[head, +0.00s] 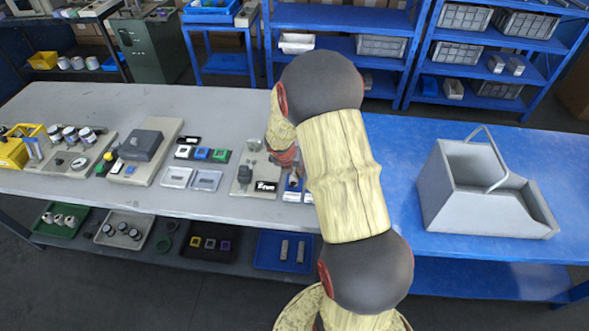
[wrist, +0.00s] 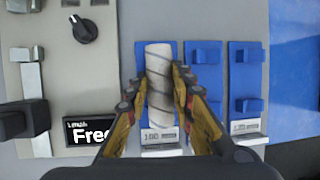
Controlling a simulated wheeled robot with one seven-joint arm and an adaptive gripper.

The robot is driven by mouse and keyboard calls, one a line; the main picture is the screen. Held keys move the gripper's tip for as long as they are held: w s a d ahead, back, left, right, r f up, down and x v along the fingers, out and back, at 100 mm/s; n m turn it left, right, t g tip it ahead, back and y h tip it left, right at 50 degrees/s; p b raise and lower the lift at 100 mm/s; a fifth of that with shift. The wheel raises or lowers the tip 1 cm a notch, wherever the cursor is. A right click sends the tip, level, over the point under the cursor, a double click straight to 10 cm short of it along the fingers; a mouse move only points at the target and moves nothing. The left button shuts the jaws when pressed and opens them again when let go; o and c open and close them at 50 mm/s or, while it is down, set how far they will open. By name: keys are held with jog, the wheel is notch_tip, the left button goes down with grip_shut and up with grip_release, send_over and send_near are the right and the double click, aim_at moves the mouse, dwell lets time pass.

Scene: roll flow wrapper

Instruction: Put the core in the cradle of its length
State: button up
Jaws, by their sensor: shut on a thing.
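Behind the core is a blue cradle (wrist: 145,57) with a white label (wrist: 160,137), perhaps reading 100 or 160. To its right stand a second blue cradle (wrist: 206,58), its label hidden by my finger, and a third (wrist: 246,78) with a label I cannot read surely. Whether the core touches the cradle cannot be told.
Left of the cradles is a grey panel with a black knob (wrist: 84,29) and a black display (wrist: 90,130) reading "Free". A grey open bin (head: 455,195) stands on the blue table at right. Small parts and fixtures fill the bench to the left.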

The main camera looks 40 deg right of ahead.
jog(key=o, duration=1.1)
jog(key=shift+f, duration=0.1)
jog(key=v, duration=1.2)
jog(key=shift+m, duration=0.3)
